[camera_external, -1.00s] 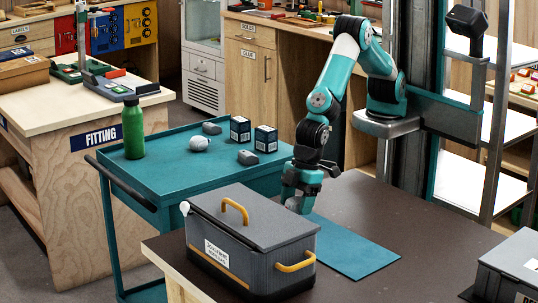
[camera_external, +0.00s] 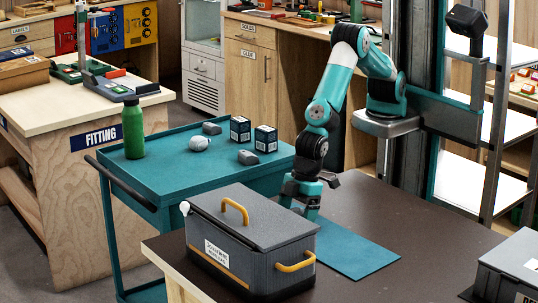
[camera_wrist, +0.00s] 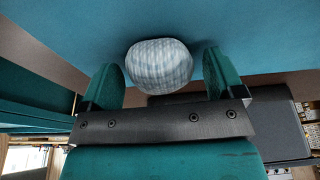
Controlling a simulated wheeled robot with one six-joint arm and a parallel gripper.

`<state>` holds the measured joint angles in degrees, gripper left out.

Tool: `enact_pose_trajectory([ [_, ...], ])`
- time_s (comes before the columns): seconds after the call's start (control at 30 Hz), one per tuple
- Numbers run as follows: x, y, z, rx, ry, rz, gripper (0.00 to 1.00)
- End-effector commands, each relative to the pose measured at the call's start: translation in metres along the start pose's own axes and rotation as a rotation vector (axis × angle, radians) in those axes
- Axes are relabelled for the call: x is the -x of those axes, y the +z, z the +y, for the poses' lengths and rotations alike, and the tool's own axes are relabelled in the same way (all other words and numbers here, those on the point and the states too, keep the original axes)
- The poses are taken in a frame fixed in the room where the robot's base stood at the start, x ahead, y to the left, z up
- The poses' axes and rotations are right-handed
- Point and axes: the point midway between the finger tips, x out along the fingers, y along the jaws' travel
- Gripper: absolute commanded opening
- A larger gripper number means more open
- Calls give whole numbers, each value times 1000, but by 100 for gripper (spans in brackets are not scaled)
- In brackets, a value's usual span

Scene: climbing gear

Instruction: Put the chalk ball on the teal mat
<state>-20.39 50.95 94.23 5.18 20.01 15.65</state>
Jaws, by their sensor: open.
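The chalk ball, a pale grey-white woven ball (camera_wrist: 160,66), sits on the teal mat in the wrist view, between and just beyond the fingertips of my gripper (camera_wrist: 163,80). The jaws are open, with a gap showing on each side of the ball. The ball is not clearly visible there, hidden by the gripper and box.
A grey lidded box (camera_external: 228,262) with yellow handles stands directly in front of my gripper. A teal cart (camera_external: 172,180) at left holds a green bottle (camera_external: 133,130), small boxes and a whitish rounded object (camera_external: 200,143).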

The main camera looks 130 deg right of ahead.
Motion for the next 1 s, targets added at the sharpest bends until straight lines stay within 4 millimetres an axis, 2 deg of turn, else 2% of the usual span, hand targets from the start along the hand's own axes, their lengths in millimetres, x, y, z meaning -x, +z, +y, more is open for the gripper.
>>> enact_pose_trajectory([
  [0.17, 26, -2, 0, 0, -2, 5, 87],
  [0.5, 98, -1, 0, 0, -1, 3, 87],
  [0.63, 114, -1, 0, 0, 0, 2, 87],
  [0.83, 124, 0, 0, 2, -2, 0, 87],
  [0.93, 140, 10, 1, 23, -24, -9, 87],
  [1.0, 162, 27, 3, 61, -61, -24, 87],
])
